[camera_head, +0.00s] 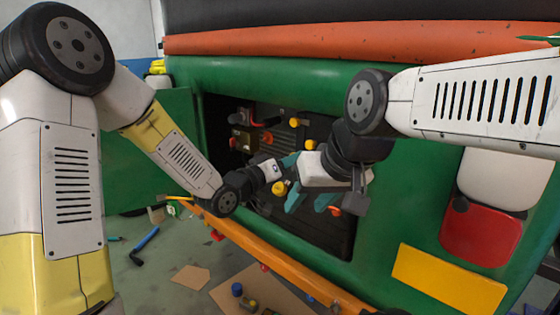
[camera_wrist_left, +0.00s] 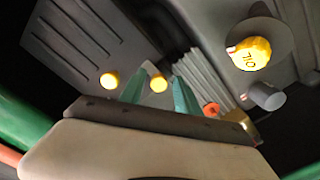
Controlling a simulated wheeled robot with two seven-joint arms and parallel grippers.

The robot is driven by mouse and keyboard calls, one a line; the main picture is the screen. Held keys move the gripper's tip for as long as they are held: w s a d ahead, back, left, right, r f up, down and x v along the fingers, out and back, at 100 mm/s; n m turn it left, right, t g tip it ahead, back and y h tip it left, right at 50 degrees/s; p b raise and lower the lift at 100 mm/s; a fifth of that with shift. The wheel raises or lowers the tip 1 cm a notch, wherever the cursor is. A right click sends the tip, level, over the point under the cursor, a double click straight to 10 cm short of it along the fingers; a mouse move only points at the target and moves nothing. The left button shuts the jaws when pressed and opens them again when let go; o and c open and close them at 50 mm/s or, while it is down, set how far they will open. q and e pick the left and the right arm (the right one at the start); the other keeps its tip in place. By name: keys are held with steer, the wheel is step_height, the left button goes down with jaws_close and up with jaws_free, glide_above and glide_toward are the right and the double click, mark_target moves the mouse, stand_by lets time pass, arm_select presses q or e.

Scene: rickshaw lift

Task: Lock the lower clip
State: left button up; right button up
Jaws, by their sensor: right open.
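The rickshaw's open engine compartment (camera_head: 300,120) is in the middle of the head view. My left gripper (camera_head: 288,162) reaches into it from the left. In the left wrist view its two teal fingers (camera_wrist_left: 160,95) stand apart with nothing clearly held between them. My right gripper (camera_head: 310,201) is lower, in front of the compartment, with its teal fingers spread and empty. A small orange-red part (camera_head: 335,210) is beside its right finger. I cannot tell which part is the lower clip. The left wrist view shows a yellow oil cap (camera_wrist_left: 250,54) and smaller yellow caps (camera_wrist_left: 109,80).
The green body (camera_head: 400,250) frames the compartment, with an orange bumper (camera_head: 265,253) below. A green panel (camera_head: 145,150) stands at the left. Tools, including a blue-handled one (camera_head: 145,240), and cardboard (camera_head: 255,290) lie on the floor. A red lamp (camera_head: 480,235) is at the right.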

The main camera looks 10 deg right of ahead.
stand_by(0.3)
arm_select(q)
steer(key=v, duration=0.7)
steer(key=shift+s+a, duration=0.25)
steer(key=shift+a, duration=0.1)
steer(key=a+r+n+y, duration=0.1)
steer(key=a+y, duration=0.9)
steer(key=a, duration=0.6)
steer(key=s+a+n+g+y, duration=0.1)
steer(key=s+a, duration=0.3)
steer(key=s, duration=0.5)
steer(key=s+a+r+g+y, duration=0.1)
steer(key=s+a+g, duration=0.2)
steer(key=s, duration=0.7)
steer(key=shift+s+a+r+n+g, duration=0.15)
steer(key=shift+a+r+n+g, duration=0.25)
steer(key=shift+a, duration=0.35)
